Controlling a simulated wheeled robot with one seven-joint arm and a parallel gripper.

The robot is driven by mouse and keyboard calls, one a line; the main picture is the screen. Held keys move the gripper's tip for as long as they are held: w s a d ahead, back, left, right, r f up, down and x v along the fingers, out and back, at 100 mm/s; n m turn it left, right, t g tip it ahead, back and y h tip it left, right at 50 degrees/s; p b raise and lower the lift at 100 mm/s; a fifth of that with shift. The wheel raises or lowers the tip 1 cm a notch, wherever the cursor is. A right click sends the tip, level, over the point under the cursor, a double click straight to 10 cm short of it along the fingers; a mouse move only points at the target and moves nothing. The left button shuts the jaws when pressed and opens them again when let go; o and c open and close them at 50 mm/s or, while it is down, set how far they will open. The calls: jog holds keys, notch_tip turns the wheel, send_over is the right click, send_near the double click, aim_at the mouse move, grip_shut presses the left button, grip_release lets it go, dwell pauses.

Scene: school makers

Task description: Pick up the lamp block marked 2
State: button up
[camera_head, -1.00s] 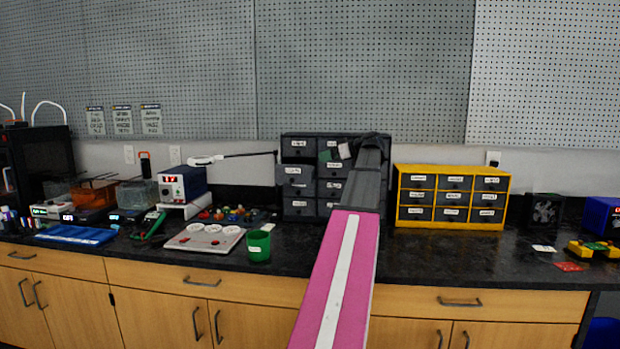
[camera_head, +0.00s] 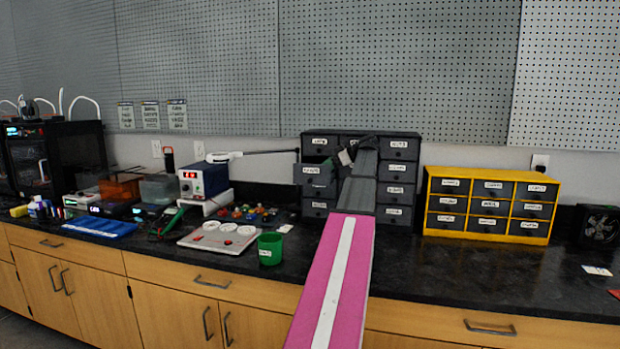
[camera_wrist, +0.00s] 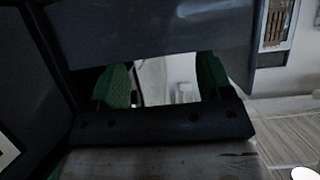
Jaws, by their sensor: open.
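I cannot make out a lamp block marked 2 in either view. In the head view, my gripper (camera_head: 350,152) is in front of the dark grey drawer cabinet (camera_head: 398,147), partly hidden by my arm. In the wrist view, my gripper (camera_wrist: 163,88) shows two green-padded fingers standing apart. A pale patch shows between them, and I cannot tell what it is. One cabinet drawer (camera_head: 317,174) at the left stands pulled out; its inside cannot be seen.
A yellow drawer unit (camera_head: 431,205) stands right of the cabinet. A green cup (camera_head: 270,249), a pale plate with round discs (camera_head: 219,237) and a blue mat (camera_head: 100,226) lie left of my arm. The counter's right front (camera_head: 470,280) is clear.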

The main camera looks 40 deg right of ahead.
jog(key=shift+x, duration=3.8)
jog(key=c, duration=1)
